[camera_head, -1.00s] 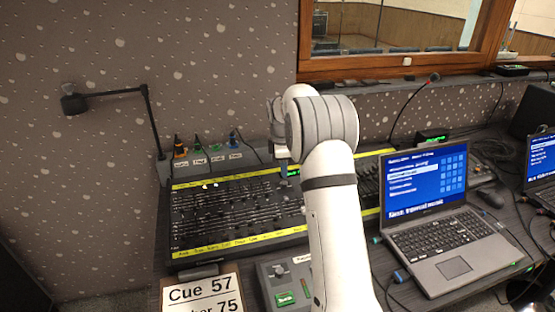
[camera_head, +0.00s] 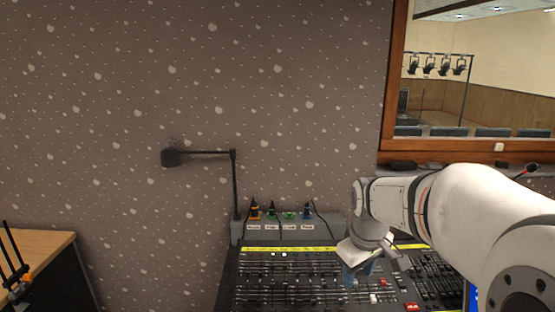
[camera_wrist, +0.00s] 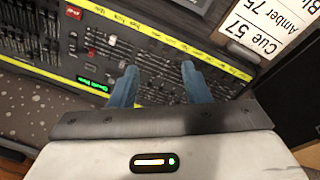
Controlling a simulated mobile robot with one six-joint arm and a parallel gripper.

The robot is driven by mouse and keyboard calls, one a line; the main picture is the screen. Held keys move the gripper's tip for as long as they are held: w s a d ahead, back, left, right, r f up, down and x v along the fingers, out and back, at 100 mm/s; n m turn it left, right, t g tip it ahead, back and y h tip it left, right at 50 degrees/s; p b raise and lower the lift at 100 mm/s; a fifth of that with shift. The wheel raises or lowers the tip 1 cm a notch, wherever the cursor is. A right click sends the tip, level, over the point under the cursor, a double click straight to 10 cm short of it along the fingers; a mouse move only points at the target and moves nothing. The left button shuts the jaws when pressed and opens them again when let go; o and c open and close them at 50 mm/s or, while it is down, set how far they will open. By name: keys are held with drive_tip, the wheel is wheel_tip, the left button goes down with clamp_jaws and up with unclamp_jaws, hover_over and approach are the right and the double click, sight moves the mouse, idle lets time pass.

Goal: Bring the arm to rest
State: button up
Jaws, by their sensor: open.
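My gripper (camera_head: 357,276) hangs at the end of my white arm, over the fader desk (camera_head: 290,292) in the head view. In the wrist view, the two blue fingers of my gripper (camera_wrist: 160,82) are apart, with nothing between them. Rows of sliders on the fader desk (camera_wrist: 90,37) show beyond and between the fingertips. I cannot tell the exact height of the fingertips above the desk. My arm reaches in from the right and hides part of the desk's right side.
A black lamp (camera_head: 234,185) stands behind the desk's left end, near several coloured plugs (camera_head: 289,215). The window frame (camera_head: 396,80) is at upper right. A wooden table (camera_head: 38,243) is at far left. A cue card (camera_wrist: 260,30) lies beside the desk.

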drive_tip(key=s+a+f+m, duration=0.2)
drive_tip(key=s+m, duration=0.3)
drive_tip(key=s, duration=1.1)
drive_tip(key=shift+s+a+f+m, duration=0.15)
drive_tip(key=shift+a+f+m, duration=0.1)
drive_tip(key=shift+m, duration=0.15)
